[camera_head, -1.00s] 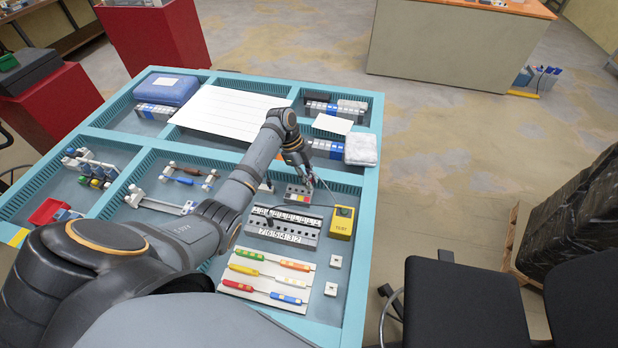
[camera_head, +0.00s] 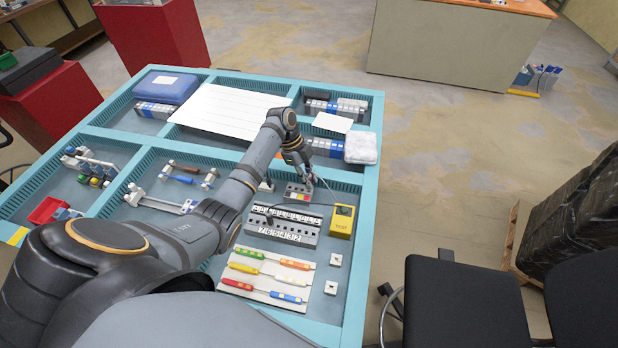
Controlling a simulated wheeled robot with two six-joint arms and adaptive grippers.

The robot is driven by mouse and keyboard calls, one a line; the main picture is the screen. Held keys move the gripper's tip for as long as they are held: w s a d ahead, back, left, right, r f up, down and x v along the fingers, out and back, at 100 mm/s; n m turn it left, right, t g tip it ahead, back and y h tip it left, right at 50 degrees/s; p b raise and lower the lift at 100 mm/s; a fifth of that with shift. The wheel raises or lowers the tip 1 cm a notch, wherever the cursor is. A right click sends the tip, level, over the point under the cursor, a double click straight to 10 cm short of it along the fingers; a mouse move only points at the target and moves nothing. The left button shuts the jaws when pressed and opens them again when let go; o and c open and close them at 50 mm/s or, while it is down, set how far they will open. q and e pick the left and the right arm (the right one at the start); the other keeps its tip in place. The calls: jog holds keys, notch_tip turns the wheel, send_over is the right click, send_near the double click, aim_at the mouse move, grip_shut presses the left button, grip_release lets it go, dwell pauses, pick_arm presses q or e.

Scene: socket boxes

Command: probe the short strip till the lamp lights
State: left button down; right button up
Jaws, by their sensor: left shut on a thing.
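The short strip (camera_head: 297,196) is a small grey block with coloured marks, on the blue table just left of the yellow tester. My left gripper (camera_head: 308,184) is over its far right end, shut on a thin probe whose body is mostly hidden by the fingers. I cannot tell whether the probe tip touches the strip. A dark cable runs from the gripper area toward the tester. The yellow tester (camera_head: 341,228) is marked TEST and has a small dark lamp window (camera_head: 344,211); I see no clear glow there. My right gripper is not in view.
A longer numbered strip (camera_head: 283,230) lies in front of the short one. A white board with coloured fuse-like pieces (camera_head: 247,283) lies nearer me. Two small white sockets (camera_head: 335,260) sit to its right. A white pouch (camera_head: 361,148) and white cards lie farther back.

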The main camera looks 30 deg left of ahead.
pick_arm(q)
jog(key=shift+f+b, duration=0.4)
jog(key=shift+f, duration=0.3)
jog(key=c, duration=1.2)
grip_release()
